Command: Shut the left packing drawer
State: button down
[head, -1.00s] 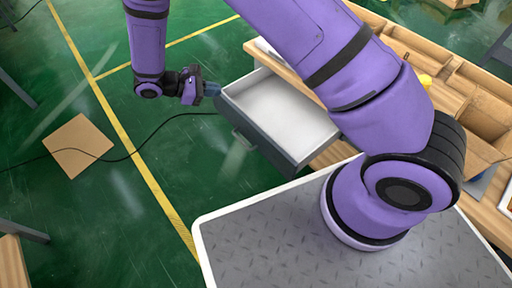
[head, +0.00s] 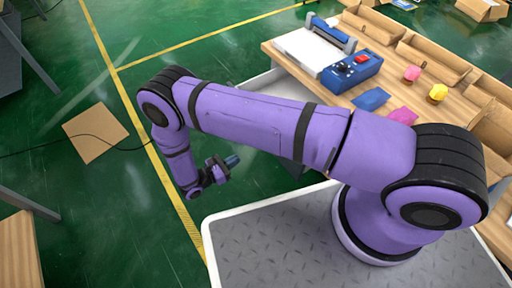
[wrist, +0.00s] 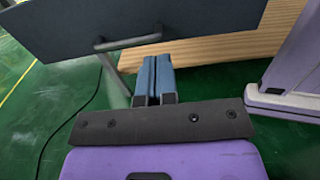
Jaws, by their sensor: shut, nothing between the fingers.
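The left packing drawer (head: 262,84) sticks out from the table's left side, open, with my arm across most of it in the head view. In the wrist view its dark front panel (wrist: 190,22) fills the top, with a grey bar handle (wrist: 128,43). My gripper (head: 232,161) is low, to the left of the drawer front. Its blue fingers (wrist: 153,78) are together and empty, pointing at the panel just below and right of the handle. I cannot tell whether they touch it.
The wooden table (head: 385,85) holds a blue device (head: 352,72), pink and yellow items, and cardboard bins. A cardboard sheet (head: 95,132) lies on the green floor at left, with a black cable nearby. The floor left of the drawer is open.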

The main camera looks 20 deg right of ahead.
jog(key=x, duration=1.3)
jog(key=shift+d, duration=0.35)
jog(key=shift+w, duration=0.2)
jog(key=x, duration=2.9)
jog(key=shift+s+f, duration=0.1)
jog(key=shift+d, duration=0.5)
jog(key=shift+a, duration=0.4)
jog(key=v, duration=1.4)
